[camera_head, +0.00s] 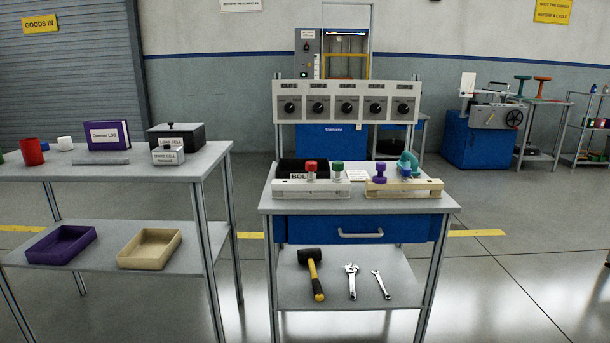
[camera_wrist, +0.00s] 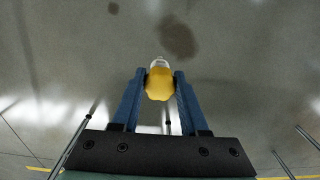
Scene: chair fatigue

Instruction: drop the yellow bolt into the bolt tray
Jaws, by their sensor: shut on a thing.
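My gripper (camera_wrist: 160,86) is shut on the yellow bolt (camera_wrist: 160,80) in the wrist view. The bolt's yellow head sits between the two blue fingers, and its pale end points away from the palm. The black bolt tray (camera_head: 287,166), with a partly hidden "BOLT" label, stands at the back left of the workbench top in the head view. The red bolt and the white rack stand in front of it, and its inside looks dark. My gripper and the yellow bolt do not show in the head view.
A white rack (camera_head: 312,190) holds red and green bolts. A cream rack (camera_head: 403,188) holds purple and blue bolts, with a teal object (camera_head: 408,160) behind. A grey panel with several black knobs (camera_head: 346,101) rises behind the bench (camera_head: 262,203). Another table (camera_head: 120,172) stands left.

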